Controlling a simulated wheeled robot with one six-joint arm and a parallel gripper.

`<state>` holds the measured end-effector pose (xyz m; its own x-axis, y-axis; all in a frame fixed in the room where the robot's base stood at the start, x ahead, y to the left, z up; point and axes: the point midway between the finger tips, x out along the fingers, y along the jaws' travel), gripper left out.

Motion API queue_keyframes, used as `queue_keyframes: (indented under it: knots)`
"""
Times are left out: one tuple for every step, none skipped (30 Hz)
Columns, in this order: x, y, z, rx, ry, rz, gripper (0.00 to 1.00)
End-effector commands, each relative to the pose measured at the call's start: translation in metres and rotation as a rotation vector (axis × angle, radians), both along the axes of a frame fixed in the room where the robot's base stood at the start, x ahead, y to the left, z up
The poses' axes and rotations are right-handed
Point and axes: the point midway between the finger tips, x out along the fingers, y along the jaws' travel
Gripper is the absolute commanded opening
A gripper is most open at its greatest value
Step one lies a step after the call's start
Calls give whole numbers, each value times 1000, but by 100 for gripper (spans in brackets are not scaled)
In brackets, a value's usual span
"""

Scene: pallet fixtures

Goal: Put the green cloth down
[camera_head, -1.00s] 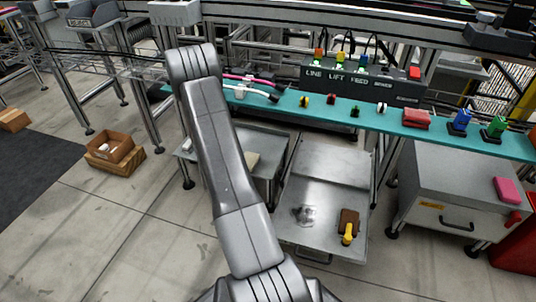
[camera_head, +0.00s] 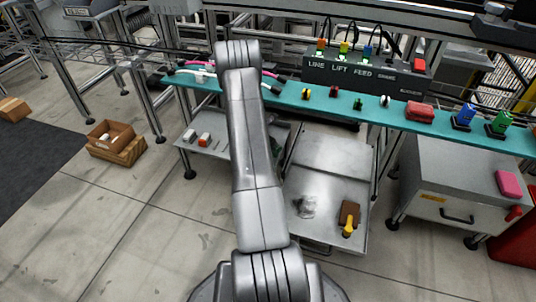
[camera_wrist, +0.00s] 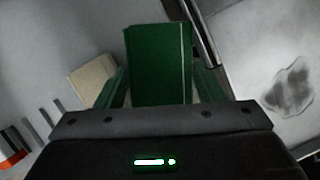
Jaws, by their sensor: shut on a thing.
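The green cloth (camera_wrist: 158,62) shows in the wrist view as a flat, folded dark green piece with a pale line along its right side. My gripper (camera_wrist: 162,88) is shut on it and holds it in front of the camera. Its height above the surfaces below is hard to tell. In the head view my own arm hides the gripper and the cloth.
A grey cart (camera_head: 330,225) has a dark smudge (camera_head: 305,206), also in the wrist view (camera_wrist: 290,88), and a brown block with a yellow part (camera_head: 348,218). A lower shelf (camera_head: 190,152) holds small red and white things. A beige block (camera_wrist: 90,82) lies left of the cloth.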

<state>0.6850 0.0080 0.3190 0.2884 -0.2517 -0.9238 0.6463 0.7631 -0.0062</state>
Motion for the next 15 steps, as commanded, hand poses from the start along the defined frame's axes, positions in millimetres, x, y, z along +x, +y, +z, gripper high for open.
queue_keyframes:
  knots:
    - [2, -2, 0, 1, -1, -1, 42]
    - [3, -2, 0, 1, -1, -1, 42]
    - [3, -3, -2, 1, 1, 0, 42]
    - [3, -3, -4, 0, 1, 1, 42]
    - [3, -3, -7, 0, 1, 1, 42]
    - [3, -3, -12, 0, 2, 1, 42]
    - [3, -3, -16, 0, 2, 1, 42]
    - [3, -3, -21, 0, 2, 1, 42]
    - [2, -3, -27, 0, 2, 1, 42]
    - [2, -3, -31, 0, 2, 1, 42]
    - [2, -3, -34, 0, 2, 1, 42]
    - [2, -3, -37, 0, 2, 1, 42]
    - [3, -3, -37, 0, 2, 1, 42]
    - [3, -2, -37, -1, 1, 1, 42]
    - [3, -3, -36, 0, 0, 0, 41]
